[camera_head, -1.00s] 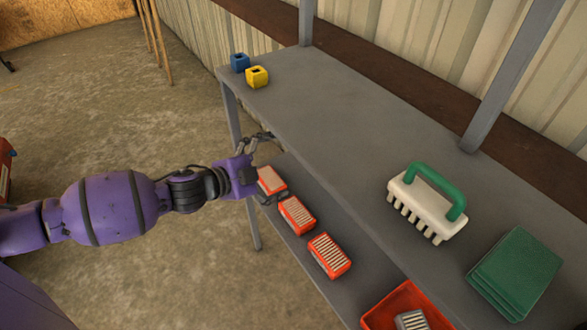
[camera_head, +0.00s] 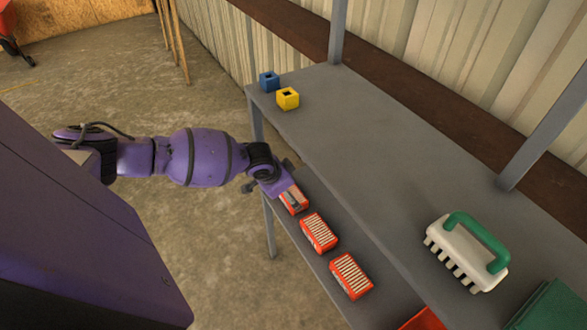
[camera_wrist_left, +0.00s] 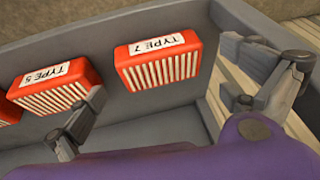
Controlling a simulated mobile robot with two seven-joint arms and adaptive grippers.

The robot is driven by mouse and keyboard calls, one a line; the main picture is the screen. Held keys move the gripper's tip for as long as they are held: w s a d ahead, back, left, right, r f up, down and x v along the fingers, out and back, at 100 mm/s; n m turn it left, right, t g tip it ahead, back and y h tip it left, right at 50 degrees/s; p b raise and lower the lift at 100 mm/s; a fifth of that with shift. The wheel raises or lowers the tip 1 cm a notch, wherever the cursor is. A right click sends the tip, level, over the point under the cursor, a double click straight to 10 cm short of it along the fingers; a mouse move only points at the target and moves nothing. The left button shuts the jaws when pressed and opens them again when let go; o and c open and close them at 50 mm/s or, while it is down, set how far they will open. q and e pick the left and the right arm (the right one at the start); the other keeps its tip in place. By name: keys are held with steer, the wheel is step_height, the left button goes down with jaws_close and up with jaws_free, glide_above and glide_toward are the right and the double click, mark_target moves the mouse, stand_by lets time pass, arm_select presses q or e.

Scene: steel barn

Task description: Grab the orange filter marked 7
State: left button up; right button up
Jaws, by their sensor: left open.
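The orange-red filter labelled "TYPE 7" (camera_wrist_left: 158,60) lies on the lower shelf in the left wrist view, its label and white pleats showing. In the head view it appears to be the farthest filter (camera_head: 296,207) of the row, partly covered by my left gripper. My left gripper (camera_head: 275,180) is open and empty at that filter. In the wrist view its fingers (camera_wrist_left: 165,100) are wide apart, one to each side of the filter and nearer the camera. I see no contact. My right gripper is not in view.
A "TYPE 5" filter (camera_wrist_left: 50,85) sits beside it, close to one finger; another filter (camera_head: 351,276) is nearer in the row. The upper shelf (camera_head: 375,165) overhangs beside my arm, bearing blue (camera_head: 269,82) and yellow (camera_head: 288,98) blocks and a green-handled brush (camera_head: 467,252).

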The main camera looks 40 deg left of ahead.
mark_target(296, 192)
arm_select(q)
steer(key=x, duration=0.5)
steer(key=shift+w+r+b, duration=0.1)
steer(key=shift+w+b, duration=0.05)
steer(key=shift+b, duration=0.25)
steer(key=c, duration=0.9)
steer(key=shift+r, duration=0.15)
